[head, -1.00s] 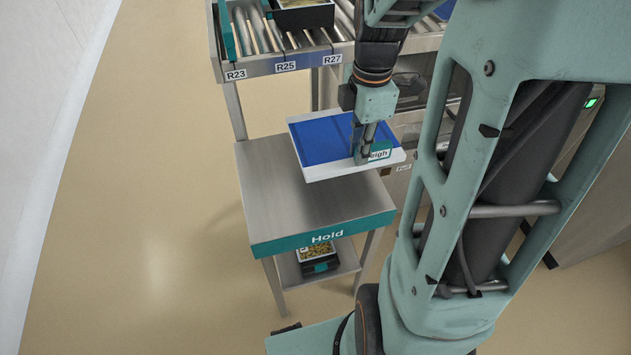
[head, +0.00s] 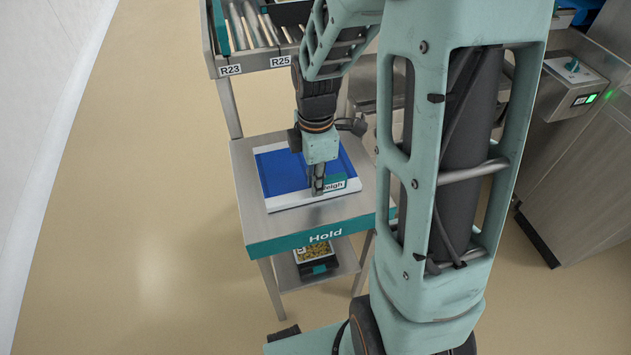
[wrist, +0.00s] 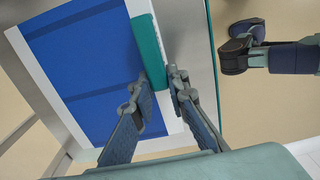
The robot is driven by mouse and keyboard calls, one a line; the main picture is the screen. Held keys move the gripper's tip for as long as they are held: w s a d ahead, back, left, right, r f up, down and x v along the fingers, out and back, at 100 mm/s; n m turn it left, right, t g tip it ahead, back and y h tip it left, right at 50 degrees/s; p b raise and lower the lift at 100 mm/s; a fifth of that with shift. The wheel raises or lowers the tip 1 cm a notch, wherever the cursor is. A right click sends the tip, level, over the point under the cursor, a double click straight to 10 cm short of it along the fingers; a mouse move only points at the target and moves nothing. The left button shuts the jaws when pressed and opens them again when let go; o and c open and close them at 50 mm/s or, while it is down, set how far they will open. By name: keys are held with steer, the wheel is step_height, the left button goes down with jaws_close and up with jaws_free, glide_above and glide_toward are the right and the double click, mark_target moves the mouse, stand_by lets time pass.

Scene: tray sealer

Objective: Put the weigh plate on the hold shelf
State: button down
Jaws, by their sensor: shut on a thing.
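The weigh plate (head: 283,172) is a white-edged square with a blue top and a teal label at its front edge. It is over the top of the hold shelf (head: 247,205), a grey metal stand with a teal "Hold" front strip. It looks level and close to or on that surface; I cannot tell whether it touches. My gripper (head: 317,190) is shut on the plate's front edge at the label. In the wrist view the two fingers (wrist: 157,105) straddle the teal-labelled edge, with the blue top (wrist: 88,60) to the left.
A lower shelf (head: 345,262) of the stand holds a small dark tray of food (head: 315,258). A roller rack (head: 262,62) labelled R23 and R25 stands behind. A steel machine (head: 585,190) with a green-lit control box (head: 572,85) is at right. The floor at left is clear.

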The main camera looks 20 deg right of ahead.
steer(key=c, duration=1.9)
jaws_free()
step_height(320, 180, up, 12)
steer(key=p, duration=0.3)
